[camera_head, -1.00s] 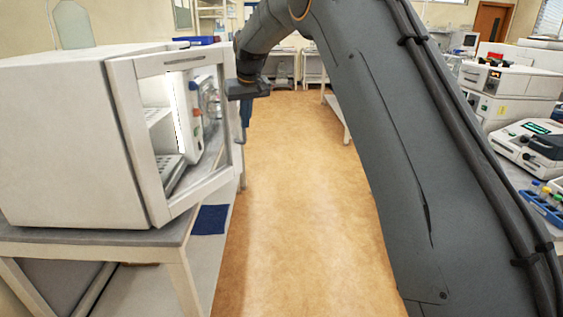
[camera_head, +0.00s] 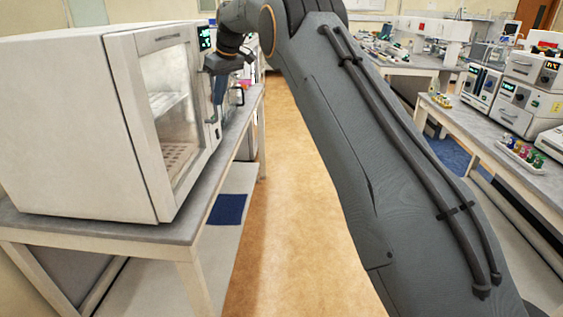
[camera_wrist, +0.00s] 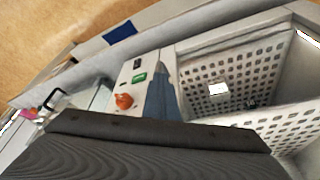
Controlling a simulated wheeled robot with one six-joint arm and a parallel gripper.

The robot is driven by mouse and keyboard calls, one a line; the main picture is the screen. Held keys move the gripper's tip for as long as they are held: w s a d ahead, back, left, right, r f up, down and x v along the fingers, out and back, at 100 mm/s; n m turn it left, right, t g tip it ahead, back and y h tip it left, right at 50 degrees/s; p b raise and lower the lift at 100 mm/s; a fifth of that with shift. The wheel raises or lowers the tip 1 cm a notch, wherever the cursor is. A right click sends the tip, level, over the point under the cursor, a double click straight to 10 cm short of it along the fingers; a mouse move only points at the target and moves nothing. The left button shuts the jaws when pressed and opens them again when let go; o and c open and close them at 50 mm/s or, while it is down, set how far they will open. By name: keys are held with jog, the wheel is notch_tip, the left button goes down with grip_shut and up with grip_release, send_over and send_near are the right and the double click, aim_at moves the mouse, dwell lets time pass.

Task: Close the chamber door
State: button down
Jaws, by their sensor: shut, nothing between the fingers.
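The white chamber (camera_head: 75,125) stands on a grey-topped bench at the left in the head view. Its windowed door (camera_head: 178,188) lies flush or nearly flush with the front; I cannot tell whether a small gap remains. Perforated shelves show inside, also in the wrist view. The control panel (camera_head: 205,38) with a green display is right of the door; in the wrist view the panel (camera_wrist: 126,88) has an orange knob. My gripper (camera_head: 219,92) is shut and empty, close to the front at the door's far side; its blue fingers (camera_wrist: 160,98) show beside the panel. Contact is unclear.
The bench (camera_head: 180,236) carrying the chamber runs along the left, with a blue patch (camera_head: 228,209) on its lower shelf. A clear floor aisle (camera_head: 285,200) runs ahead. Benches with instruments (camera_head: 520,95) and a rack of coloured vials (camera_head: 522,152) line the right.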

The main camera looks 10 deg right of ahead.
jog(key=shift+w+a+r, duration=0.15)
jog(key=shift+a+r, duration=0.15)
jog(key=shift+a, duration=0.2)
jog(key=s+d+r+b, duration=0.3)
jog(key=s+d+r, duration=0.3)
jog(key=r, duration=0.2)
jog(key=s+d+f+m+h, duration=0.1)
jog(key=s+d+f+m, duration=0.45)
jog(key=s+f, duration=0.9)
jog(key=s+d+f, duration=0.2)
jog(key=s+f, duration=0.2)
jog(key=s, duration=0.6)
jog(key=s+d+f+m+g+h, duration=0.1)
jog(key=s+f, duration=0.4)
jog(key=s, duration=0.5)
jog(key=s+d+f+m+g, duration=0.1)
jog(key=s+d+f, duration=0.3)
jog(key=s, duration=0.6)
jog(key=shift+f+h, duration=0.3)
jog(key=shift+f, duration=0.45)
jog(key=shift+d+m, duration=0.2)
jog(key=shift+m, duration=0.05)
